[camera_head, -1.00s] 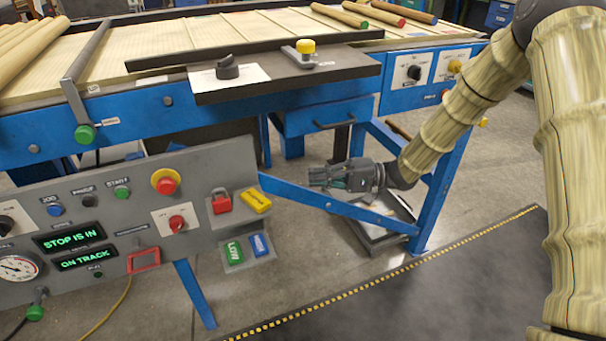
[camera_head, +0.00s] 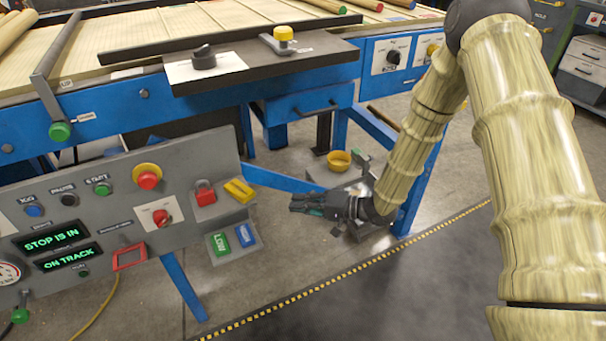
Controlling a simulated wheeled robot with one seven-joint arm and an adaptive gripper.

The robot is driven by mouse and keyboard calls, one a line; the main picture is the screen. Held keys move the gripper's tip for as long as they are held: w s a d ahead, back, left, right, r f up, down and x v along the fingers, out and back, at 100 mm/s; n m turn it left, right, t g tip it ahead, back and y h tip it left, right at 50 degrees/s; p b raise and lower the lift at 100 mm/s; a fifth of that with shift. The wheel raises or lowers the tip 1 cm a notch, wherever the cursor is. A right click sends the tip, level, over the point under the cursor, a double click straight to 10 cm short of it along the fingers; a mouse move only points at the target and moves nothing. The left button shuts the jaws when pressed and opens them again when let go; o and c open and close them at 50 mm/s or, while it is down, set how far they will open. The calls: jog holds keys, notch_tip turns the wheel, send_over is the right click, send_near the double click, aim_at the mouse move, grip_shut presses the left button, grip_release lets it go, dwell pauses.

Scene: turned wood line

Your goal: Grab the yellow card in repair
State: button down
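The yellow card (camera_head: 239,190) sits on the upper small grey ledge at the right end of the control panel, beside a red padlock (camera_head: 205,194). Its lettering is too small to read. My gripper (camera_head: 293,204) is to the right of the card and slightly lower in the picture, apart from it, with its fingers pointing left. I see no object between the fingers. They are small and seen from the side, so I cannot tell how far apart they are.
A green card (camera_head: 219,243) and a blue card (camera_head: 245,235) sit on a lower ledge. The grey control panel (camera_head: 100,190) carries buttons and a red switch (camera_head: 162,217). A blue table leg (camera_head: 187,290) and brace stand close by.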

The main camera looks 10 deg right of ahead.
jog(key=s+d+f+h, duration=0.2)
jog(key=s+f+h, duration=0.2)
jog(key=s+f, duration=0.4)
jog(key=s+d+f+h, duration=0.35)
jog(key=s+f, duration=0.25)
jog(key=f, duration=0.5)
jog(key=s+d+f+n+g+h, duration=0.1)
jog(key=s+d+f+g+h, duration=0.1)
jog(key=s, duration=0.6)
jog(key=s+d+f+g+h, duration=0.2)
jog(key=s+d, duration=0.1)
jog(key=s, duration=0.6)
jog(key=s+d+f+n+g+h, duration=0.1)
jog(key=s+d+f+g+h, duration=0.1)
jog(key=s, duration=0.6)
jog(key=shift+s+d+f+n+g+h, duration=0.2)
jog(key=shift+s+d+n+g+h, duration=0.15)
jog(key=shift+d+h, duration=0.2)
